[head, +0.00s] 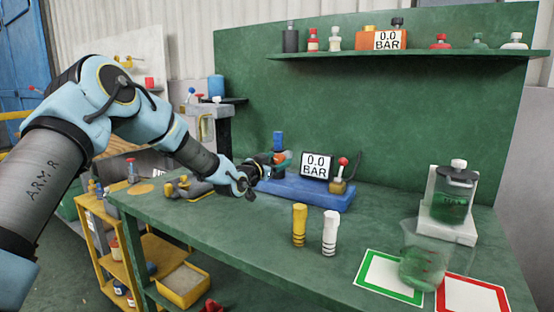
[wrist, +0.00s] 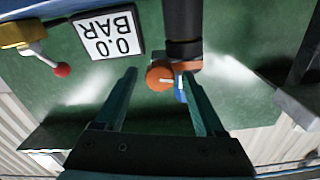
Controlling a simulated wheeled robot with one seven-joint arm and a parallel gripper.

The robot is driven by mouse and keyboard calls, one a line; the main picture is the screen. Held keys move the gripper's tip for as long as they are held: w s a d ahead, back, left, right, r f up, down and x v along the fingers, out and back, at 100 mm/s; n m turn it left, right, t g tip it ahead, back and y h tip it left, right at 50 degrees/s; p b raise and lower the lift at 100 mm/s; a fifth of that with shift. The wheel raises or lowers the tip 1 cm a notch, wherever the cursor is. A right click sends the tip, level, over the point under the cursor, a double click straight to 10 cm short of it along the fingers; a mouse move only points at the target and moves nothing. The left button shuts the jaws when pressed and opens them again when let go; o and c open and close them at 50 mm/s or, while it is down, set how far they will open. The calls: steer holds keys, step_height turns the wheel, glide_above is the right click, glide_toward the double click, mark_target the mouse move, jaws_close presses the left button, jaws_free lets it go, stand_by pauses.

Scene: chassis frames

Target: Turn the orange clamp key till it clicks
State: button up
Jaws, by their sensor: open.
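The orange clamp key (wrist: 158,76) shows in the wrist view as a rounded knob beside a dark upright cylinder (wrist: 183,24), with an orange band around it. In the head view its orange (head: 281,157) is small and partly hidden by my gripper. My gripper (wrist: 160,73) is open, one finger on each side of the key in the wrist view; I cannot tell whether either touches it. In the head view my gripper (head: 276,160) is at the blue-topped post (head: 278,140) on the blue base (head: 320,195). A gauge (head: 317,166) reads 0.0 BAR.
A red-knobbed lever (head: 341,173) stands right of the gauge. Yellow (head: 299,224) and white (head: 330,232) handled pieces stand in front. A beaker (head: 422,268) and a stand with a green jar (head: 455,195) are at the right.

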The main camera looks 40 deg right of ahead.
jaws_close()
stand_by(0.6)
